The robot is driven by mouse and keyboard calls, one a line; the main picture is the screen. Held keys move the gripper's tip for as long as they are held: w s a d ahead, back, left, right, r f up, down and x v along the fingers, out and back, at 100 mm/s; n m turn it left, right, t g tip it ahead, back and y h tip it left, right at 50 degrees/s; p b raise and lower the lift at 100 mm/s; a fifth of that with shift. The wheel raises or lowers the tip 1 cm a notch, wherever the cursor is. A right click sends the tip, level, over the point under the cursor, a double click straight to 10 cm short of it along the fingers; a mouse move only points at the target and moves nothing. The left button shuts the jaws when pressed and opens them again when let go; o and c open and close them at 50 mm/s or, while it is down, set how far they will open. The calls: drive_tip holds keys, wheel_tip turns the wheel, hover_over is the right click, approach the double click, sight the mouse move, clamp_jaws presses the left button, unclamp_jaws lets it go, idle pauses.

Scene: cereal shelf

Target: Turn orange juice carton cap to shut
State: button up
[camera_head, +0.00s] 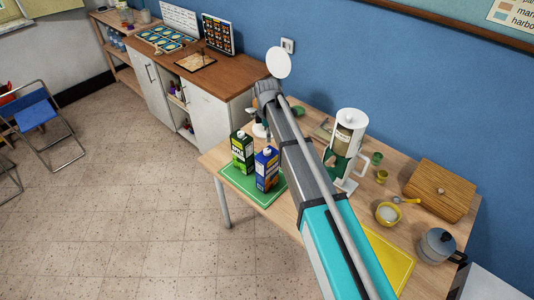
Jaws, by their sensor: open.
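A blue carton (267,170) with an orange patch stands upright on a green mat (233,178) at the table's left end. It looks like the orange juice carton, but its print is too small to read. A small pale cap (267,150) shows on its top; how far it is turned cannot be made out. A green and black carton (242,152) stands upright just to its left. My arm crosses the picture from lower right to upper middle. My gripper (260,129) shows only in small part beside the arm, just behind the cartons; it is open, and its fingers are mostly hidden.
On the table stand a white dispenser (346,146), green cups, a yellow bowl (388,213), a wooden box (440,190) and a grey pot (437,244). A yellow mat (390,262) lies near the front.

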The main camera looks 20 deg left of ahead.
sight(267, 150)
drive_tip(key=shift+f+b, duration=4.05)
drive_tip(key=shift+f, duration=0.3)
clamp_jaws()
